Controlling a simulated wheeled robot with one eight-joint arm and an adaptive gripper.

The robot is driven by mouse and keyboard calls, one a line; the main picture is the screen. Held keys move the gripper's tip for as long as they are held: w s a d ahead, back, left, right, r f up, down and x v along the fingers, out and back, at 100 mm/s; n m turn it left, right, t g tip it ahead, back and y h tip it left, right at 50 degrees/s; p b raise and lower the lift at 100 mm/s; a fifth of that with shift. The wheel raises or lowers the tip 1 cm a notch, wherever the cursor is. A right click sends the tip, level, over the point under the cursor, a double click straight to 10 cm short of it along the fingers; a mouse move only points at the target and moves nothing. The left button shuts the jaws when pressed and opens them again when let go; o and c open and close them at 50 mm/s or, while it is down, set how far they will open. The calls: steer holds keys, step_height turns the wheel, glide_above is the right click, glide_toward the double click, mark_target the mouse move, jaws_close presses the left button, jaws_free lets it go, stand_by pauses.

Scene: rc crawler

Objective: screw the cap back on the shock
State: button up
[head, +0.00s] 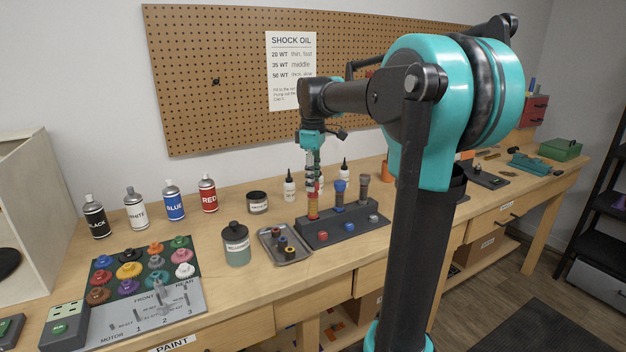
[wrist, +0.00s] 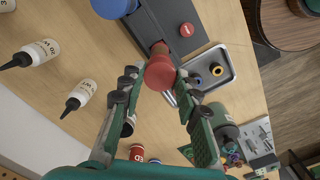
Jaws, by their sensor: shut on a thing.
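My gripper (wrist: 160,86) points down over the leftmost shock, its fingers shut around a red cap (wrist: 160,70). In the head view my gripper (head: 313,172) is at the top of that shock, whose orange-red body (head: 313,206) stands upright in the dark stand (head: 312,240). The cap lines up with the shock's top; I cannot tell whether its threads are engaged. A blue-capped shock (head: 340,190) stands beside it, and a grey-topped shock (head: 363,187) stands further right.
A metal tray (head: 295,259) with small rings lies left of the stand. A green-grey jar (head: 236,245), a dark tub (head: 257,202) and white oil bottles (head: 289,187) are close by. Spray cans (head: 208,192) stand at the left.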

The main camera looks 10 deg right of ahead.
steer(key=shift+f, duration=0.65)
steer(key=m, duration=0.4)
stand_by(0.4)
steer(key=m, duration=0.3)
steer(key=shift+m, duration=0.7)
steer(key=m, duration=0.3)
steer(key=shift+m, duration=0.4)
